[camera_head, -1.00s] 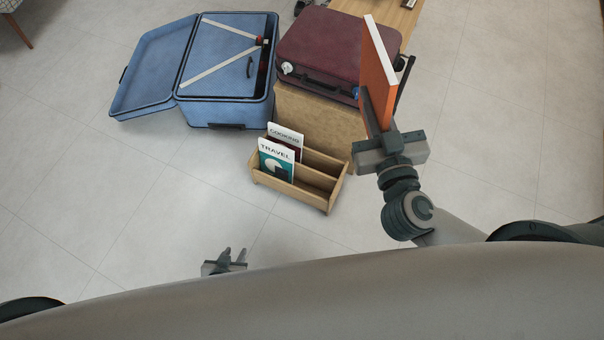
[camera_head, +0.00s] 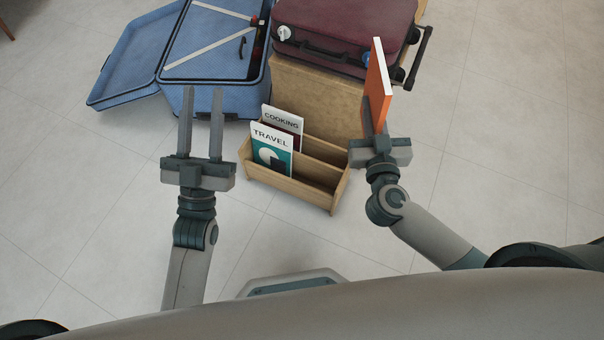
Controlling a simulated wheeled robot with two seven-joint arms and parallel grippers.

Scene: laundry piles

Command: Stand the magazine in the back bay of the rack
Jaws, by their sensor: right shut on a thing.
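The orange magazine (camera_head: 378,88) is upright in my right gripper (camera_head: 373,118), which is shut on it to the right of the rack and above the floor. The wooden rack (camera_head: 322,200) stands on the floor at the centre. Its bays run left to right, one behind another. A magazine marked COOKING (camera_head: 283,119) stands at the left of a bay farther back. A magazine marked TRAVEL (camera_head: 271,148) stands at the left of a nearer bay. The right part of the bays looks empty. My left gripper (camera_head: 202,105) is open and empty, left of the rack.
A wooden box (camera_head: 318,98) stands right behind the rack with a maroon suitcase (camera_head: 345,30) on top. An open blue suitcase (camera_head: 212,55) lies at the back left. The tiled floor is clear to the left and right.

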